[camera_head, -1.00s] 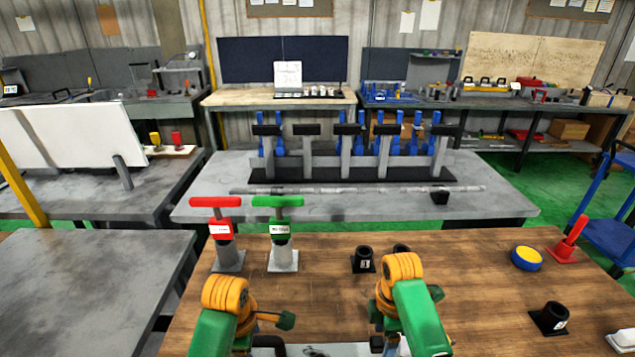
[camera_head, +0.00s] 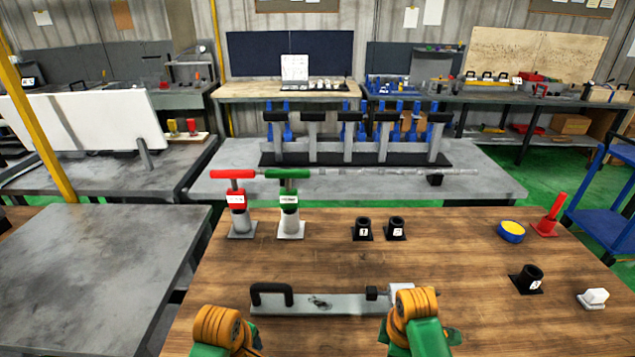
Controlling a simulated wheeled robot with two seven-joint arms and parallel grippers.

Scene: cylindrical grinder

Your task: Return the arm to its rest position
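The orange and green links of my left arm show at the bottom edge, left of centre, over the near edge of the wooden table (camera_head: 450,260). The orange and green links of my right arm show at the bottom, right of centre. Neither gripper's fingers can be seen, so nothing shows of what they hold. A grey flat bar (camera_head: 335,303) with a black handle (camera_head: 272,294) at its left end lies on the table between the arms. My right arm covers part of its right end, near a white block (camera_head: 401,291).
Red-handled (camera_head: 237,200) and green-handled (camera_head: 290,202) T-tools stand at the back left. Black holders (camera_head: 363,230) stand at back centre, another (camera_head: 527,281) at right. A yellow-topped blue tin (camera_head: 510,232), a red tool (camera_head: 549,218) and a white block (camera_head: 593,298) are at right.

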